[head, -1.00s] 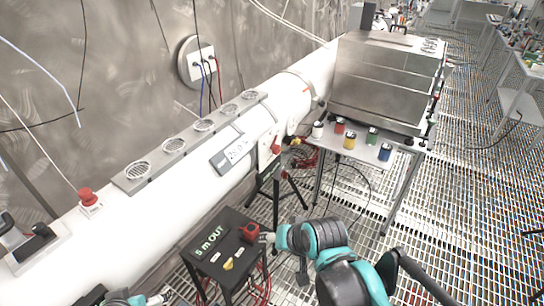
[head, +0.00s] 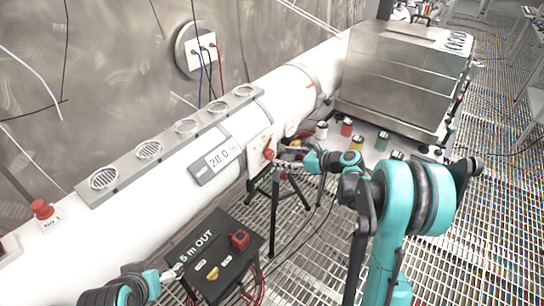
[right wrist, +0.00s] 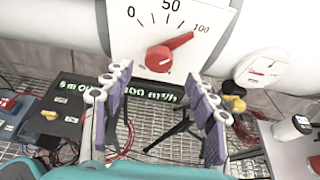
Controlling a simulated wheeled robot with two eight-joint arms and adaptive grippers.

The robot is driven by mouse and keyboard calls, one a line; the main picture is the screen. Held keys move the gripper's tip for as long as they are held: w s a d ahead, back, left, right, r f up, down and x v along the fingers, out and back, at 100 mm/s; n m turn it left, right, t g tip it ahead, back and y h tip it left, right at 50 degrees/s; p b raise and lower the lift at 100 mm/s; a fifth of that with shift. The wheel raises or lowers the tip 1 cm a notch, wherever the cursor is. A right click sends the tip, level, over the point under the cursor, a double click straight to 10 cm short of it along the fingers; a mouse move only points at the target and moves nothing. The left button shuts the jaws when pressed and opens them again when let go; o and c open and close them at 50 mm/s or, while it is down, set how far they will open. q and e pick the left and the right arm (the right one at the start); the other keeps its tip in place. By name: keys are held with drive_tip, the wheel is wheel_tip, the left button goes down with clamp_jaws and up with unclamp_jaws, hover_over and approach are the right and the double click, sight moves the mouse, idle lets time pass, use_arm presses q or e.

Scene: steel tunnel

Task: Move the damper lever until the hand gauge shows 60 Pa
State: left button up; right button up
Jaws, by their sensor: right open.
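The damper lever (head: 268,154) is red and sits on a white plate on the big white duct. In the right wrist view the red lever (right wrist: 168,50) points close to 100 on a scale marked 0, 50 and 100. My right gripper (head: 287,152) is at the lever plate; in the right wrist view its open fingers (right wrist: 156,76) stand either side below the red hub, with nothing between them. Contact cannot be told. A digital gauge display (head: 220,157) on the duct reads about 20.0; its unit is too small to read. My left gripper (head: 176,272) is low at left, its jaws unclear.
A white round dial (right wrist: 262,68) is right of the lever plate. Several small jars, including a yellow one (head: 357,143), stand before the steel cabinet (head: 395,85).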

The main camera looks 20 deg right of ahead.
sight(272, 155)
drive_tip(key=b+x, duration=0.1)
drive_tip(key=x, duration=0.5)
drive_tip(key=shift+w+a+f, duration=0.15)
drive_tip(key=shift+a, duration=0.1)
drive_tip(key=shift+c, duration=0.2)
drive_tip(key=c, duration=1.1)
